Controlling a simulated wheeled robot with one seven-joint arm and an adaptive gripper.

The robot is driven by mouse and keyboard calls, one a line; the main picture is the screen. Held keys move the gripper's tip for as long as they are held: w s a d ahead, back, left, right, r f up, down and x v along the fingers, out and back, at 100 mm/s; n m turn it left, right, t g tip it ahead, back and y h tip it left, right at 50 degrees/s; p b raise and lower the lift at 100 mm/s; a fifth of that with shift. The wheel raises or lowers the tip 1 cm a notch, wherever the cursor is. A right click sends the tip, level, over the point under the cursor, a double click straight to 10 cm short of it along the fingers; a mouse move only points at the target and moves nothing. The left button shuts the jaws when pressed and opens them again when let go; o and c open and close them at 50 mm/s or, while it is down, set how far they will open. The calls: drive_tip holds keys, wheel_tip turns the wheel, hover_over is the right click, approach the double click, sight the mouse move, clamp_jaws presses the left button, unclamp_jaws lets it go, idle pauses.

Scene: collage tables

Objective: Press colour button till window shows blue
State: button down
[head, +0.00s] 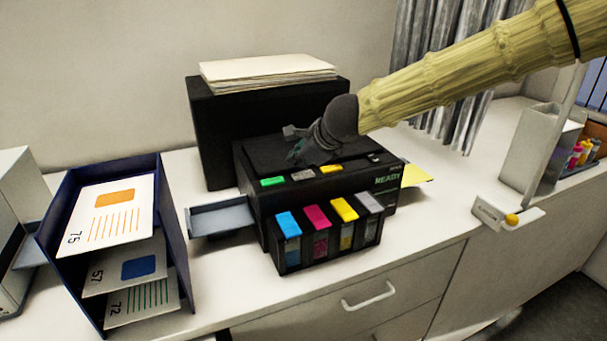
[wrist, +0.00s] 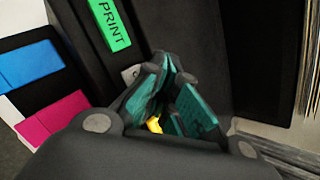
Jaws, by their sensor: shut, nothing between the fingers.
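The black printer (head: 250,205) stands on the white counter. Its top carries a green button (head: 272,182), marked PRINT in the wrist view (wrist: 110,25), a grey button (head: 303,175) and a yellow patch (head: 331,168). I cannot tell which is the colour button or the window; no blue shows on this top row. My gripper (head: 295,154) is shut and empty, over the printer top just behind the buttons. In the wrist view, its teal-padded fingers (wrist: 170,75) are beside a partly hidden grey piece (wrist: 130,73), and yellow shows behind them. I cannot tell whether they touch anything.
Blue, magenta, yellow and grey cartridges (head: 316,217) line the printer front, beside a READY label (head: 387,180). A dark blue rack (head: 177,235) with printed cards stands left. A paper stack (head: 268,70) lies on the black box behind. A yellow sheet (head: 415,173) sticks out right.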

sight(300, 175)
drive_tip(key=shift+f, duration=0.15)
drive_tip(key=shift+f, duration=0.3)
drive_tip(key=shift+f+b, duration=0.5)
idle(0.9)
drive_tip(key=shift+r, duration=0.1)
drive_tip(key=shift+r+p, duration=0.85)
drive_tip(key=shift+p, duration=0.15)
wheel_tip(300, 175, up, 5)
drive_tip(key=p, duration=0.5)
idle(0.7)
